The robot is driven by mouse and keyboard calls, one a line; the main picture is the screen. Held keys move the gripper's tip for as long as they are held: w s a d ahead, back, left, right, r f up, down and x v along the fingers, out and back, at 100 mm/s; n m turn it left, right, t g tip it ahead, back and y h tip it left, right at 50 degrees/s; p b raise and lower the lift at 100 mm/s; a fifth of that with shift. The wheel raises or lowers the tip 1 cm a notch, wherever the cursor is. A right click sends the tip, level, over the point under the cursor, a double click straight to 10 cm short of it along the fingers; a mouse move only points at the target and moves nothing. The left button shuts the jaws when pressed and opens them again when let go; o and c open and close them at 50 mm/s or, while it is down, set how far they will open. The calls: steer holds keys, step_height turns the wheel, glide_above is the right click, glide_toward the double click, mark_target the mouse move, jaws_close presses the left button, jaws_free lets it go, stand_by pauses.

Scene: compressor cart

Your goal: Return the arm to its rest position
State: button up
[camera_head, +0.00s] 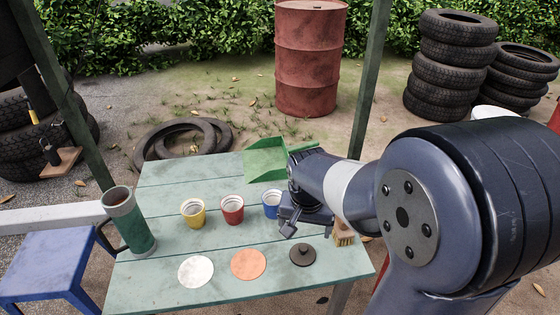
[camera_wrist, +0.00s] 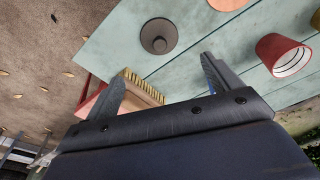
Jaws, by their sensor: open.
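My arm reaches in from the right in the head view, and my gripper (camera_head: 289,229) hangs over the right part of the green table (camera_head: 222,296). In the wrist view the two fingers of my gripper (camera_wrist: 165,80) stand wide apart with nothing between them. A blue cup (camera_head: 271,203) stands just behind the gripper, partly hidden by it. A dark round lid with a knob (camera_head: 302,254) lies in front of the gripper; it also shows in the wrist view (camera_wrist: 159,37). A brush (camera_head: 343,236) stands at the table's right edge, partly hidden by my arm.
A red cup (camera_head: 232,209) and a yellow cup (camera_head: 193,212) stand mid-table. White (camera_head: 196,271) and orange (camera_head: 248,264) discs lie in front. A green mug (camera_head: 128,222) is at the left and a green dustpan (camera_head: 266,158) at the back. A green post (camera_head: 370,80) rises behind the table.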

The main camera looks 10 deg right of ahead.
mark_target(303, 247)
steer(key=f+b, duration=0.1)
steer(key=f, duration=0.2)
steer(key=w+f+b, duration=0.1)
steer(key=f, duration=0.3)
steer(key=f+b, duration=0.2)
steer(key=f, duration=0.2)
steer(key=shift+w+d+f, duration=0.2)
steer(key=shift+w+d, duration=0.05)
steer(key=shift+d, duration=0.1)
steer(key=shift+w+r, duration=0.1)
step_height(303, 247, up, 4)
steer(key=shift+f+p, duration=0.25)
steer(key=shift+p, duration=0.65)
steer(key=shift+f, duration=0.1)
